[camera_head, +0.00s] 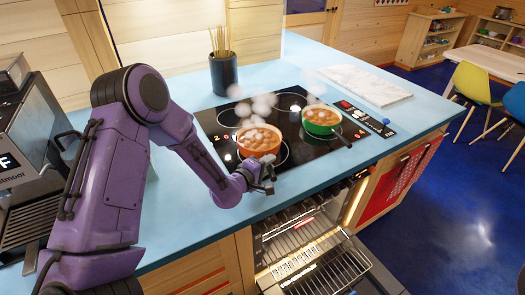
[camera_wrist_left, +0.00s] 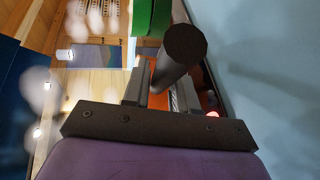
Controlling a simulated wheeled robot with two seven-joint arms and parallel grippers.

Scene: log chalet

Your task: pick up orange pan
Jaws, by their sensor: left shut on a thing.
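The orange pan (camera_head: 259,141) sits on the black cooktop (camera_head: 225,117), with steam above it and food inside. Part of its orange side shows in the left wrist view (camera_wrist_left: 209,83). My left gripper (camera_head: 266,181) is at the near side of the pan, low over the counter's front edge. In the left wrist view its jaws (camera_wrist_left: 163,92) are shut on the dark pan handle (camera_wrist_left: 184,50), whose round end points at the camera. I cannot tell whether the pan is lifted. My right gripper is not in view.
A green pan (camera_head: 320,120) with a dark handle steams to the right on the cooktop. A dark utensil holder (camera_head: 223,73) and a marble board (camera_head: 366,82) stand behind. A coffee machine (camera_head: 35,135) is at left. An open oven or rack (camera_head: 318,262) juts out below the counter.

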